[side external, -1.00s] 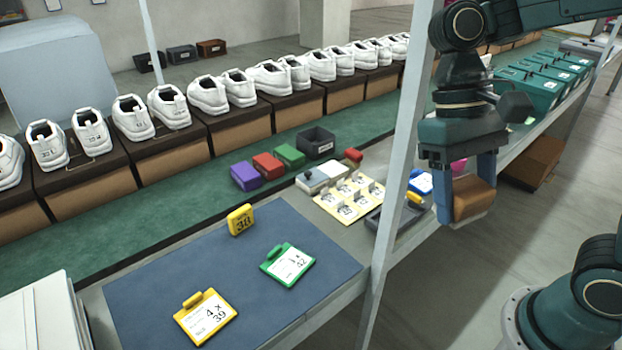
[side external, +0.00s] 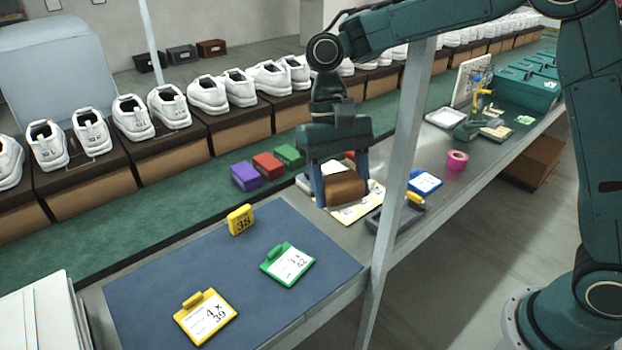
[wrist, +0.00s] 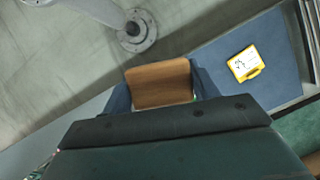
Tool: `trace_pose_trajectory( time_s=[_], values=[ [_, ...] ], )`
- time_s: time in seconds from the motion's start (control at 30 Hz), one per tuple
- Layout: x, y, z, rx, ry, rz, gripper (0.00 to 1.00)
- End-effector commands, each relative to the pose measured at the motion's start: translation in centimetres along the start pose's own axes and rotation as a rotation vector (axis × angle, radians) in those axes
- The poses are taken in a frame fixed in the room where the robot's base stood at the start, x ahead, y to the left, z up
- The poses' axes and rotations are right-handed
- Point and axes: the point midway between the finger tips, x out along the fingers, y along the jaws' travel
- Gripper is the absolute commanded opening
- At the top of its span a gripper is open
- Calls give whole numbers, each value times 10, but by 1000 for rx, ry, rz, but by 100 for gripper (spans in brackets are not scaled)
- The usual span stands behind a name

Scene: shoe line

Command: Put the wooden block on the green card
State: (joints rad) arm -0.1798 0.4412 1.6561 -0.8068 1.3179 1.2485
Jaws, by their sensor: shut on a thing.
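The wooden block (side external: 345,189) is brown and held between the two fingers of my gripper (side external: 342,188), in the air near the back right corner of the blue mat. In the wrist view the block (wrist: 160,83) shows between the fingers of my gripper (wrist: 163,88). The green card (side external: 288,263) has a white label and a clip, and lies on the right part of the mat, to the lower left of my gripper. Nothing lies on it.
A yellow card (side external: 206,317) lies on the blue mat (side external: 160,275), with a yellow numbered tag (side external: 240,220) behind. It also bears bare space. A grey upright post (side external: 400,170) stands just right of my gripper. Purple (side external: 245,177) and red (side external: 268,166) boxes sit behind.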

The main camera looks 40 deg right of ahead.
Motion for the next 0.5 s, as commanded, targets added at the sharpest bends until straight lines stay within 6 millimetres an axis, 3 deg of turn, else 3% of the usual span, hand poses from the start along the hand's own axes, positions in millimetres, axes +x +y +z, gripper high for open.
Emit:
trace_pose_trajectory(
  time_s=[0.5],
  values=[
    [51,-42,-102,38,-3,-14,36]
  ],
)
